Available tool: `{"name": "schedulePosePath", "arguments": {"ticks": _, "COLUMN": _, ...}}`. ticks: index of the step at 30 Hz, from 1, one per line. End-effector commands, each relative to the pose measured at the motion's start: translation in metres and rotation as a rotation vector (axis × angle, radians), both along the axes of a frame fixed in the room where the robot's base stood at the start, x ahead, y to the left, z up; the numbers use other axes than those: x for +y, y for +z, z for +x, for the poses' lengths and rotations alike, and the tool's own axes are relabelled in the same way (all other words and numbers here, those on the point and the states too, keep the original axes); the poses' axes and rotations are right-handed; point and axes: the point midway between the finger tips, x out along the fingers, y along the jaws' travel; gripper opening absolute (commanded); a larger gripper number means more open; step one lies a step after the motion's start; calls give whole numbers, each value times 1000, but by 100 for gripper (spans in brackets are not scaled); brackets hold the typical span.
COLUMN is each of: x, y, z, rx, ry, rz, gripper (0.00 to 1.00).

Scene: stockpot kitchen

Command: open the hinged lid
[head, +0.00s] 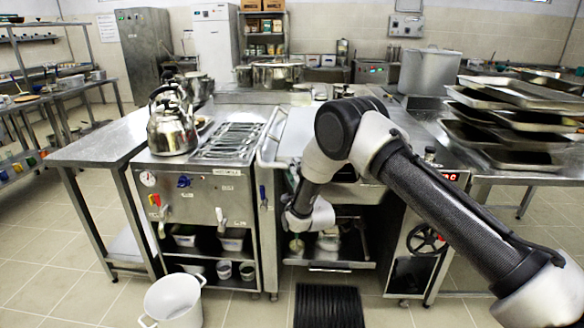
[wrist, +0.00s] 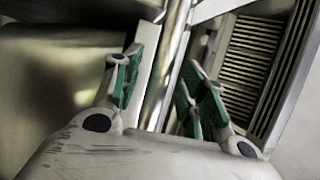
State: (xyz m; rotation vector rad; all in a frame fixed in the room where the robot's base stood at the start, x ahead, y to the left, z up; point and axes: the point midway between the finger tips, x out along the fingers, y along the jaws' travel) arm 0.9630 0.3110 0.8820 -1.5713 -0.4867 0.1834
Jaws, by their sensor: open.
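The lid (head: 298,128) appears to be the flat steel top of the middle cooking unit; it looks shut. A pale bar handle (head: 266,142) runs along its left side and front corner. My arm crosses in front of the unit and covers part of the lid. In the wrist view, my gripper (wrist: 163,62) is open, with green-padded fingers on either side of a shiny metal bar (wrist: 168,75). I cannot tell whether the fingers touch the bar. In the head view the fingertips are mostly hidden by my wrist.
A kettle (head: 172,130) stands on the left unit beside a slatted rack (head: 230,140). Stacked trays (head: 515,110) and a stockpot (head: 428,72) stand at right. A white bucket (head: 173,302) and a black mat (head: 328,306) are on the floor in front.

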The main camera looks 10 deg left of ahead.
Motion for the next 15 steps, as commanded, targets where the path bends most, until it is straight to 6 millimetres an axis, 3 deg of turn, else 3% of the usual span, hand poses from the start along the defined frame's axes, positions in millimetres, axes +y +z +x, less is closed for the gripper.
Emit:
{"name": "schedulePosePath", "arguments": {"ticks": 5, "x": 7, "y": 3, "z": 15, "rx": 0, "ry": 0, "rz": -1, "gripper": 42}}
{"name": "schedulePosePath", "arguments": {"ticks": 13, "x": 8, "y": 3, "z": 17, "rx": 1, "ry": 0, "rz": -3, "gripper": 42}}
{"name": "schedulePosePath", "arguments": {"ticks": 15, "x": 8, "y": 3, "z": 17, "rx": 1, "ry": 0, "rz": -3, "gripper": 33}}
